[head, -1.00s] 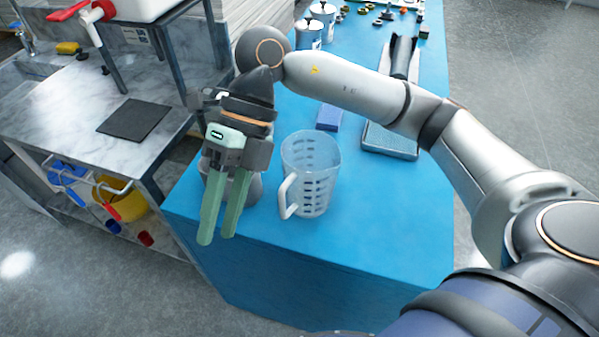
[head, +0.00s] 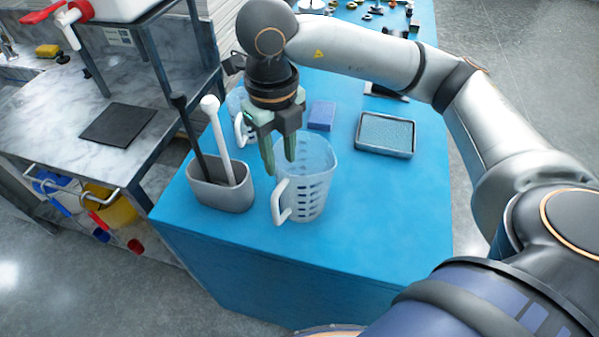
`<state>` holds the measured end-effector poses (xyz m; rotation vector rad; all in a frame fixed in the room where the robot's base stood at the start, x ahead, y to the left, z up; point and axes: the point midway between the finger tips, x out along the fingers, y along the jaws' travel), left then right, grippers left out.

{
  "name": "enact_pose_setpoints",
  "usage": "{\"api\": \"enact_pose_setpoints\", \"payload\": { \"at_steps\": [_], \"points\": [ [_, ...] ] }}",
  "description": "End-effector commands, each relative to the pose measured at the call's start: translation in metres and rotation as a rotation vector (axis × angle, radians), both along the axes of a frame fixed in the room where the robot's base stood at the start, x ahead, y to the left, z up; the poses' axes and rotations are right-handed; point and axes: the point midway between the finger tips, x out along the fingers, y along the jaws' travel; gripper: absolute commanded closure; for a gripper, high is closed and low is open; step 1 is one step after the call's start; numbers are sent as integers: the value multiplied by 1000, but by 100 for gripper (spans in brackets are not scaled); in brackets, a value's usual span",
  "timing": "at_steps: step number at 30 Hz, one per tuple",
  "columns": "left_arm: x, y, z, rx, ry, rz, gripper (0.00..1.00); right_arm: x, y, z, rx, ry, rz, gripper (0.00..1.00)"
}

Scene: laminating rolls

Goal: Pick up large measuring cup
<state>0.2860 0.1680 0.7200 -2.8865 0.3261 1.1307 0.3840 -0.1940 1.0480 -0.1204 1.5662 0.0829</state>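The large measuring cup (head: 314,190) is clear plastic with dark markings. It stands upright on the blue table, with its white handle (head: 282,203) at its left. My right gripper (head: 280,166) points down at the cup's upper left rim, above the handle. Its two green fingers are apart with nothing seen between them. One finger overlaps the rim in the picture; I cannot tell if it touches. A second clear cup (head: 237,101) is partly hidden behind the gripper. My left gripper is not in view.
A grey holder (head: 222,190) with a black and a white stick stands left of the cup. A blue block (head: 322,115) and a grey tray (head: 385,134) lie behind it. The blue table (head: 385,205) is clear to the right. A marble counter (head: 65,150) stands at the left.

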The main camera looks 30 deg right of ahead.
Motion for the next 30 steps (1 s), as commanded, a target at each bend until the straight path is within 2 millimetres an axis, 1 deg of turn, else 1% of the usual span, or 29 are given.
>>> {"api": "enact_pose_setpoints", "payload": {
  "at_steps": [6, 10, 14, 20, 23, 30],
  "points": [
    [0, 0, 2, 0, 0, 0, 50, -1, -1, -34, -1, 6, 1, 61],
    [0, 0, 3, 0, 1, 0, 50, -1, -2, -52, -1, 4, 0, 61],
    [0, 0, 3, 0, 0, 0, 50, 0, -1, -60, 1, 1, 1, 61],
    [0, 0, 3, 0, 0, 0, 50, 0, -1, -61, 1, 0, 2, 61],
    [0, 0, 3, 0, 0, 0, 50, 0, -1, -60, 1, 0, 2, 70],
    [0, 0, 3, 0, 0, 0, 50, 0, -1, -60, 1, 0, 2, 97]
  ]
}}
